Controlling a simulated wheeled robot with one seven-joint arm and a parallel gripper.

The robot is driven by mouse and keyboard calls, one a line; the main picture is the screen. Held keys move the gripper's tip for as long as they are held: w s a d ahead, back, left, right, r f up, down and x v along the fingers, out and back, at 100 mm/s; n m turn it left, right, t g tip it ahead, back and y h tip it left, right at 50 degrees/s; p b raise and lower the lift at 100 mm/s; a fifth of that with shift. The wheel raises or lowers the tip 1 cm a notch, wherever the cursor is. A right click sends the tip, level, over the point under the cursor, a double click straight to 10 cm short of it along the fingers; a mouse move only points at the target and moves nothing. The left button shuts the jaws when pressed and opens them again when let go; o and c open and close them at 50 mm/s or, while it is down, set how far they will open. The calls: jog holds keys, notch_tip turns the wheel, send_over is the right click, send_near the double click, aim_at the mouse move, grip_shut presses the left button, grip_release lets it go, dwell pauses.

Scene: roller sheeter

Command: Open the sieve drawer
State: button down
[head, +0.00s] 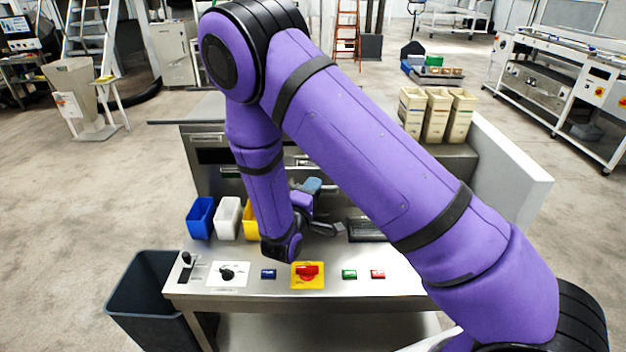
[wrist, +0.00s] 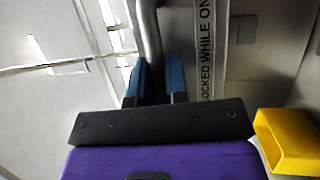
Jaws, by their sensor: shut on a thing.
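My gripper (wrist: 157,82) has its two blue fingers on either side of a grey metal bar handle (wrist: 149,35) in the wrist view and is shut on it. The handle is on a brushed metal front (wrist: 262,55), which I take to be the sieve drawer. A label strip (wrist: 205,45) beside the handle reads "LOCKED WHILE ON". In the head view my gripper (head: 312,187) is partly visible at the machine's front, behind my purple forearm. My arm hides most of the drawer and the handle there. I cannot tell from these frames how far the drawer is out.
Blue (head: 200,217), white (head: 228,217) and yellow (head: 250,220) bins stand left of my wrist. The control ledge below has a black knob (head: 227,272), a red switch on a yellow plate (head: 307,272) and coloured buttons. A dark bin (head: 150,300) stands at the left front.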

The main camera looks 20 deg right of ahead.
jog(key=shift+s+a, duration=0.3)
jog(key=shift+s, duration=0.5)
jog(key=c, duration=1.1)
grip_release()
jog(key=shift+c, duration=0.2)
jog(key=v, duration=1)
jog(key=shift+s+a, duration=0.2)
jog(key=shift+s, duration=0.1)
